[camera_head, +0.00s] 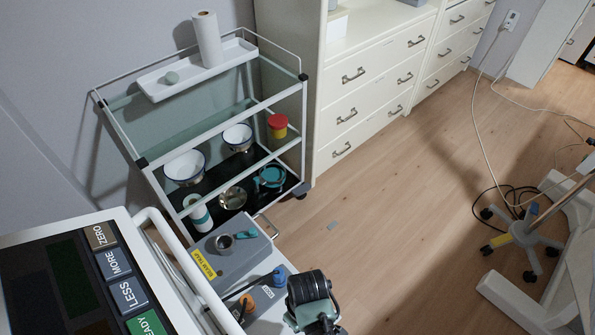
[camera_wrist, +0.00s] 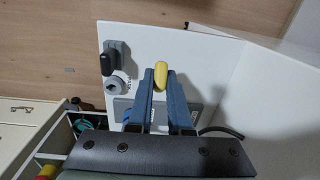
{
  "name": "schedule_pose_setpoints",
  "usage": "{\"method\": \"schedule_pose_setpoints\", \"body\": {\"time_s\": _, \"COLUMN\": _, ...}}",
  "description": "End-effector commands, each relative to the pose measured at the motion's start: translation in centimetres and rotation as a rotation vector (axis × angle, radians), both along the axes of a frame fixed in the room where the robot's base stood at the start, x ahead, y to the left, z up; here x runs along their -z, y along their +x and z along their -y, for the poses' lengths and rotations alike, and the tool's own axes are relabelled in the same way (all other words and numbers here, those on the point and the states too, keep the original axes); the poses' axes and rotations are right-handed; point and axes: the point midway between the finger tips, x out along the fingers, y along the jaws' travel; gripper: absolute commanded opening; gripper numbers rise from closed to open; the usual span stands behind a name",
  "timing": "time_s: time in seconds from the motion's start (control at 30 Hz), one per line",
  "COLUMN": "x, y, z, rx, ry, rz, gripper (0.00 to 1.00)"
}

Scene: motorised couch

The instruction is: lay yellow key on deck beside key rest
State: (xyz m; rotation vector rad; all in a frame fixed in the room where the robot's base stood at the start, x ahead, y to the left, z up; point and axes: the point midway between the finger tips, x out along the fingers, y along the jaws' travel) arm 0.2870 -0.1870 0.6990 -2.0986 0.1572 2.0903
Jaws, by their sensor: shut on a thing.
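In the wrist view my gripper (camera_wrist: 159,80) is shut on the yellow key (camera_wrist: 160,74), whose rounded yellow end sticks out beyond the two blue fingertips. The key is over the white deck (camera_wrist: 215,65); I cannot tell whether it touches it. To its left on the deck are a grey block with a black part (camera_wrist: 112,61) and a round grey fitting (camera_wrist: 117,86); I cannot tell which is the key rest. In the head view the fingertips and the yellow key are not visible.
In the head view a grey box (camera_head: 215,265) with a round socket and teal handle stands near a blue knob (camera_head: 279,278) and an orange knob (camera_head: 247,304). A trolley (camera_head: 307,130) holds bowls and a red-lidded jar (camera_head: 277,126). A console (camera_head: 75,275) fills the lower left.

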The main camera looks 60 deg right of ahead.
Motion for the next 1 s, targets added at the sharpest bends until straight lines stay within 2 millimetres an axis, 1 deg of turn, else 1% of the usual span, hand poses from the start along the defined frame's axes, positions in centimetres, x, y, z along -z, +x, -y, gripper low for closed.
{"method": "schedule_pose_setpoints", "body": {"time_s": 0.03, "x": 0.6, "y": 0.0, "z": 0.0, "rx": 0.001, "ry": 0.0, "rz": 0.0, "gripper": 0.0}}
{"method": "schedule_pose_setpoints", "body": {"time_s": 0.17, "x": 1.9, "y": 0.0, "z": 0.0, "rx": 0.001, "ry": 0.0, "rz": -0.001, "gripper": 0.0}}
{"method": "schedule_pose_setpoints", "body": {"time_s": 0.3, "x": 4.1, "y": 0.0, "z": 0.0, "rx": -0.001, "ry": 0.001, "rz": -0.001, "gripper": 0.0}}
{"method": "schedule_pose_setpoints", "body": {"time_s": 0.4, "x": 4.9, "y": 0.0, "z": 0.0, "rx": -0.001, "ry": 0.0, "rz": 0.0, "gripper": 0.0}}
{"method": "schedule_pose_setpoints", "body": {"time_s": 0.67, "x": 5.0, "y": 0.1, "z": 0.0, "rx": -0.001, "ry": -0.001, "rz": 0.001, "gripper": 0.0}}
{"method": "schedule_pose_setpoints", "body": {"time_s": 0.8, "x": 5.4, "y": 0.1, "z": 0.0, "rx": -0.001, "ry": 0.0, "rz": 0.001, "gripper": 0.0}}
{"method": "schedule_pose_setpoints", "body": {"time_s": 0.83, "x": 5.3, "y": 0.1, "z": 0.0, "rx": -0.001, "ry": 0.0, "rz": 0.001, "gripper": 0.21}}
{"method": "schedule_pose_setpoints", "body": {"time_s": 0.97, "x": 5.3, "y": 0.1, "z": 0.0, "rx": -0.001, "ry": 0.0, "rz": 0.001, "gripper": 0.45}}
{"method": "schedule_pose_setpoints", "body": {"time_s": 1.0, "x": 5.3, "y": 0.1, "z": 0.0, "rx": -0.001, "ry": 0.0, "rz": 0.001, "gripper": 0.48}}
